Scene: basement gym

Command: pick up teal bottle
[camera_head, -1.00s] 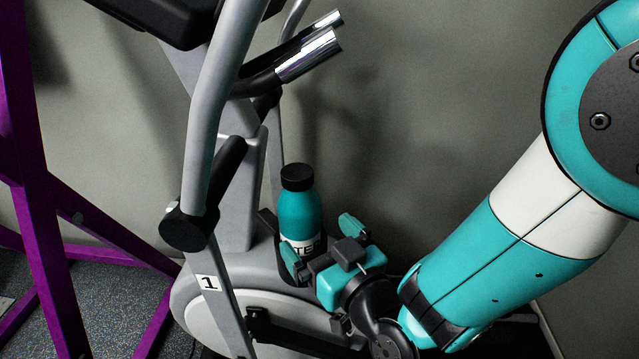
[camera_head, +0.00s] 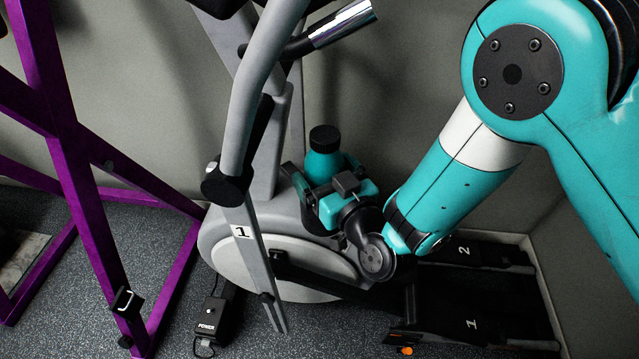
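The teal bottle (camera_head: 324,163) with a black cap stands upright on or just behind the grey exercise machine's housing, right of its upright post. Its cap and upper body show; the lower part and its label are hidden behind my gripper. My gripper (camera_head: 326,172) is at the bottle from the near side, with a finger on the left of it and the other on the right. Whether the fingers touch the bottle or stand a little apart from it cannot be told.
The exercise machine's handle (camera_head: 245,110) rises close to the left of the bottle. A purple frame (camera_head: 75,190) stands farther left. A black power box (camera_head: 212,318) lies on the floor. Pedals (camera_head: 470,255) lie at the lower right. The grey wall is close behind.

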